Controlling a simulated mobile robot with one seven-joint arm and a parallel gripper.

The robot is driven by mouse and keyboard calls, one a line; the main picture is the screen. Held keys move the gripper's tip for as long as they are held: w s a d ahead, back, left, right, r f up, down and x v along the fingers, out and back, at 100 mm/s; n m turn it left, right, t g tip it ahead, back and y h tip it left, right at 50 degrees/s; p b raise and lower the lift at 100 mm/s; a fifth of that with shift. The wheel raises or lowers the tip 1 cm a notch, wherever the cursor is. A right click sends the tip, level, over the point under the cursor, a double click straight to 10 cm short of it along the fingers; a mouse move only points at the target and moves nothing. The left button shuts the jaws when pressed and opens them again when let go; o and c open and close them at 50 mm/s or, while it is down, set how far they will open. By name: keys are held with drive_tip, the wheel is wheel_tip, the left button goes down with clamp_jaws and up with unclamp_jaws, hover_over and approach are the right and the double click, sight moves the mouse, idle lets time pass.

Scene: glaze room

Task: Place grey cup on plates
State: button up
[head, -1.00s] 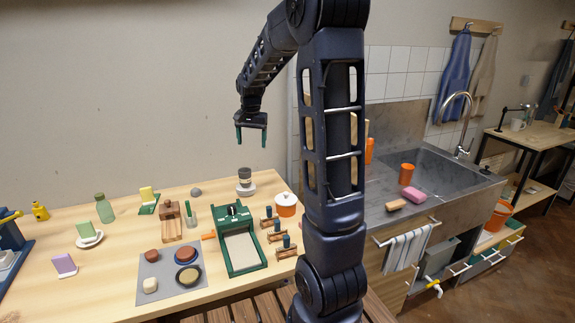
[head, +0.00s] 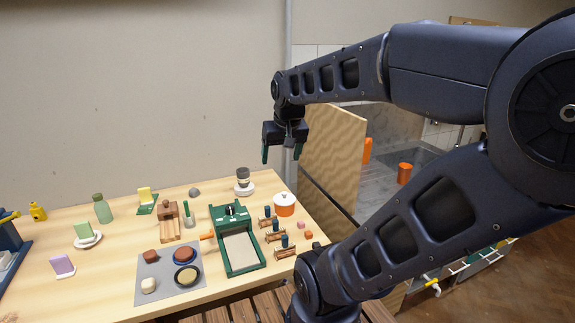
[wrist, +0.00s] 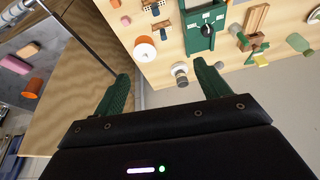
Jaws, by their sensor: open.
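A grey cup (head: 243,173), dark at its upper part with a paler band, stands upright at the back right of the worktable. Below it is a white plate or small stack of plates (head: 244,190); the cup appears to rest on it, though the number of plates cannot be told. The cup also shows in the wrist view (wrist: 179,69), between the fingers in the picture but well beyond them. My gripper (head: 281,154) is open and empty, in the air above and right of the cup. Its two green fingers show in the wrist view (wrist: 161,74).
An orange-and-white pot (head: 285,205) stands close to the right of the cup. A green press (head: 239,240) is in front. An upright wooden panel (head: 335,150) rises beyond the table's right edge, near my gripper.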

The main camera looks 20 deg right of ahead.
drive_tip(key=shift+n, duration=0.5)
drive_tip(key=s, duration=0.2)
drive_tip(key=s+f, duration=0.1)
drive_tip(key=s, duration=0.1)
drive_tip(key=shift+d+f, duration=0.1)
drive_tip(key=shift+f, duration=0.1)
